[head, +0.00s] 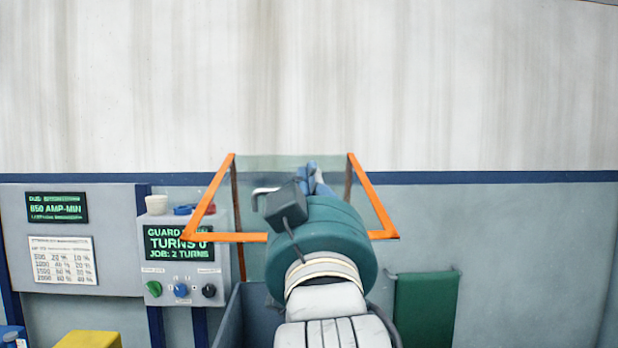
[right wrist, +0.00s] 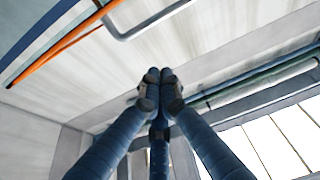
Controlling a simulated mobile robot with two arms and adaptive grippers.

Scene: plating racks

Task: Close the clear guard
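The clear guard (head: 214,196) has an orange frame and stands in the middle of the head view. Its panel is tilted, with the wide lower edge toward me; it appears raised. A grey bar handle (head: 265,190) shows left of my right wrist, and a bent grey bar also shows at the top of the right wrist view (right wrist: 150,24). My right gripper (head: 315,174) is in front of the guard, mostly hidden by its own wrist. My left gripper is out of view.
A control box (head: 180,262) with a green-lettered screen and knobs stands left of the guard. A grey panel (head: 110,205) with a display is farther left. A yellow object (head: 88,340) is at the bottom left. A green panel (head: 427,310) hangs at the right.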

